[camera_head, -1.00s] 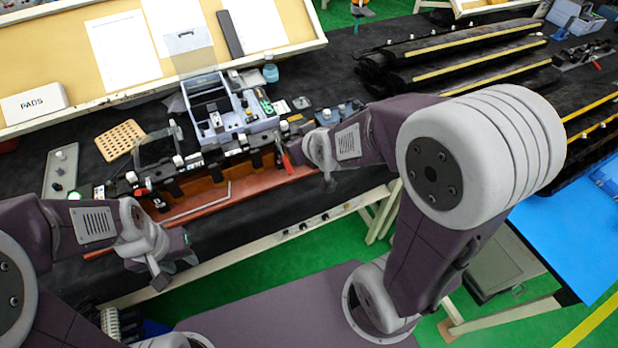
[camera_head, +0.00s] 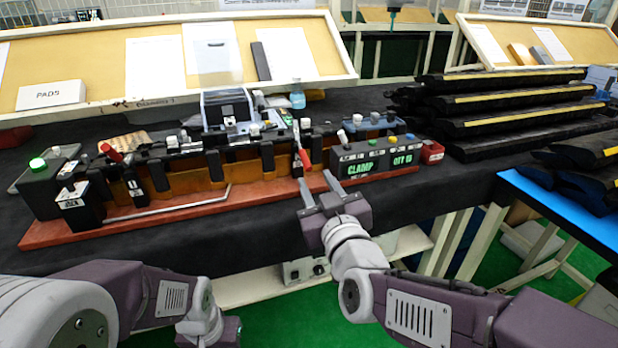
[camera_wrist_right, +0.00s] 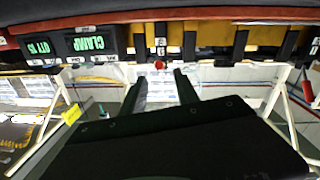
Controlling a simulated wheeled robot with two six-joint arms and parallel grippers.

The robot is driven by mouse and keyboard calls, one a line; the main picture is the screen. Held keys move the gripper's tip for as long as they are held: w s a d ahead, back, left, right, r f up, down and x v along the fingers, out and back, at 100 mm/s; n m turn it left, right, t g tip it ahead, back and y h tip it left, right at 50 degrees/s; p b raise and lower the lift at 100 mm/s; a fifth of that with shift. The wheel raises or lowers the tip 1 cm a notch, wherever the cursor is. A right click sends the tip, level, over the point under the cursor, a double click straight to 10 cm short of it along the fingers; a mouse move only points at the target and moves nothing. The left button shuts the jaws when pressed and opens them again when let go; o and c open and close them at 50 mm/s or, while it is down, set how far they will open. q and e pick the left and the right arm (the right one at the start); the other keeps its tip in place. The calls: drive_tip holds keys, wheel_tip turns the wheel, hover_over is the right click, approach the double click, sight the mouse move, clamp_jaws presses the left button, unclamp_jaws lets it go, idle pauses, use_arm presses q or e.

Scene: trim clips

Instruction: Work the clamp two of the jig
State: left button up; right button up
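The jig is a long assembly on a red-brown base (camera_head: 165,218) on the black table. A clamp with a red handle (camera_head: 303,157) stands at its right part, and another red-handled clamp (camera_head: 110,153) at its left end. I cannot read which is clamp two. My right gripper (camera_head: 319,184) is open and empty, in front of and below the right clamp's handle. In the right wrist view, a round red tip (camera_wrist_right: 160,64) shows between and beyond the open fingers (camera_wrist_right: 161,84), apart from them. My left gripper (camera_head: 212,332) is low at the front, its fingers unclear.
A dark box with a green display reading CLAMP (camera_head: 362,168) and a quantity stands right of the clamp, close to my right gripper. A black box with a green button (camera_head: 38,165) stands at the left end. Black trim stacks lie right.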

sight(309, 166)
drive_tip(key=b+x, duration=0.1)
drive_tip(key=x, duration=0.8)
drive_tip(key=shift+w+b, duration=0.1)
drive_tip(key=shift+b, duration=0.2)
clamp_jaws()
idle(0.9)
